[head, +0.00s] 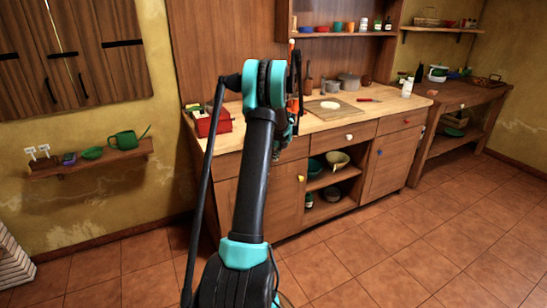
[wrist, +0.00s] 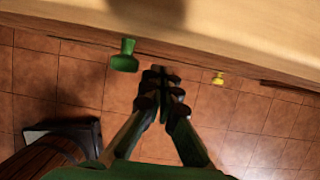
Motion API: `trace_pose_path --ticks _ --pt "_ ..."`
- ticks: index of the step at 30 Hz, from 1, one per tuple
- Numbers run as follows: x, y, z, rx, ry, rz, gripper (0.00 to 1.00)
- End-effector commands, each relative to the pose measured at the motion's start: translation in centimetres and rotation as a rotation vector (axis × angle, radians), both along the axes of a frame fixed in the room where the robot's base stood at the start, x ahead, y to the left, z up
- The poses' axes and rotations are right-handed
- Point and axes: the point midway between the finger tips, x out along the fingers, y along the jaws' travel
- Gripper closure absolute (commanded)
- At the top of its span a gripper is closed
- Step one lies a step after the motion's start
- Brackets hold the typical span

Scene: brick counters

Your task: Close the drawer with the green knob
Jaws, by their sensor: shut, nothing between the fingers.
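The green knob (wrist: 124,56) shows in the wrist view at upper left, sticking out below the pale counter edge. My gripper (wrist: 163,74) is shut and empty, with its fingertips just right of the green knob and apart from it in the picture. In the head view my arm covers the green knob and most of its drawer, and my gripper cannot be made out there. How far the drawer stands open cannot be told.
A yellow knob (wrist: 219,78) lies to the right in the wrist view. In the head view, the wooden countertop (head: 310,117) holds a red box (head: 212,124), a cutting board (head: 333,109) and pots. A white-knobbed drawer (head: 345,139) is to the right. The tiled floor in front is clear.

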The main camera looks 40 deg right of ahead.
Motion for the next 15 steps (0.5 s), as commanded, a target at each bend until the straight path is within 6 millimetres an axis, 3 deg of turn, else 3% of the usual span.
trace_pose_path --ticks 2,9,15 --pt "-1.5 -0.2 0.0 0.001 0.003 -0.001 1.0" --pt "-3.4 0.3 5.0 0.001 0.005 0.0 1.0" --pt "-4.6 0.6 7.9 0.001 0.006 0.001 1.0"
